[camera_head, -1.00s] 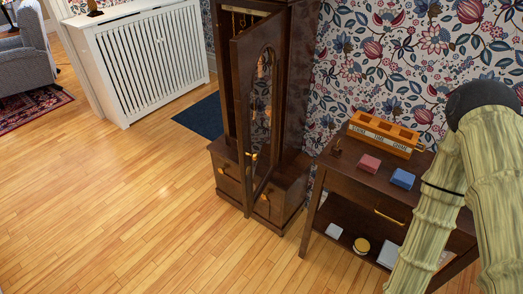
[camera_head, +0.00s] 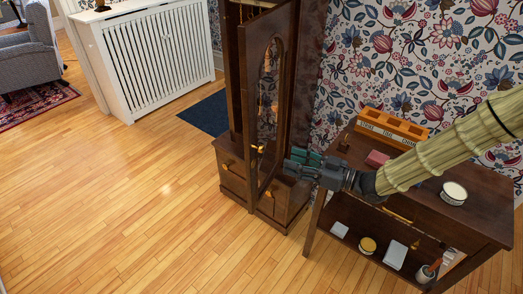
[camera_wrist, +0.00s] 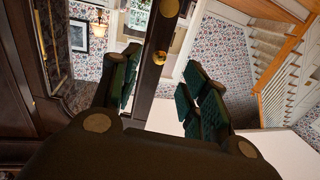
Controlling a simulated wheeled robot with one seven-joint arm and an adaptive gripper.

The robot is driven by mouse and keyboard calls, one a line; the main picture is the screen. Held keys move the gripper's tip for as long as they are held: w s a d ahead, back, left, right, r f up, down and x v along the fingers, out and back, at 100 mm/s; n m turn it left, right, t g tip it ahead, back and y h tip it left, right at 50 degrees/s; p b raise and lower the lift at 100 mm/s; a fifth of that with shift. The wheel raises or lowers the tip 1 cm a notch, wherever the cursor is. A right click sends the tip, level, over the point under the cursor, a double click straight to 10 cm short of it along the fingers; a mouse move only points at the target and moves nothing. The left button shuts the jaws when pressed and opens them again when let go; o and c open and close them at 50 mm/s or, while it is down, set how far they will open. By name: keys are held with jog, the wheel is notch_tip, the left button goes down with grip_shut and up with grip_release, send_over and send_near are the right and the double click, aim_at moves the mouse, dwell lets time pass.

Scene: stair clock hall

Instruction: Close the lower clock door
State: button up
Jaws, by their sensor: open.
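The lower clock door (camera_head: 279,95) is dark wood with an arched glass pane and stands swung open from the tall clock case (camera_head: 308,60). A brass knob (camera_head: 258,149) sits on the door near its free edge. My gripper (camera_head: 297,162) is at the right of the door, close to its lower half, with its fingers pointing left. In the wrist view my gripper (camera_wrist: 160,68) is open and empty, with dark green finger pads. A dark door edge (camera_wrist: 150,75) with a brass knob (camera_wrist: 159,57) shows between the fingers. I cannot tell whether they touch it.
A side table (camera_head: 465,215) at the right holds an orange wooden tray (camera_head: 395,128), a reddish block (camera_head: 377,159) and a round tin (camera_head: 454,193). My arm passes over it. A white radiator cover (camera_head: 155,60) stands at the back left. The wooden floor (camera_head: 120,210) is clear.

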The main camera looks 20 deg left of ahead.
aim_at(262, 149)
jog(key=shift+n, duration=0.3)
jog(key=a, duration=0.3)
jog(key=w+a+p, duration=0.1)
jog(key=a, duration=0.3)
jog(key=a+r, duration=0.1)
jog(key=a, duration=0.3)
jog(key=shift+w+p, duration=0.2)
jog(key=shift+p, duration=0.1)
jog(key=shift+c, duration=0.4)
grip_shut()
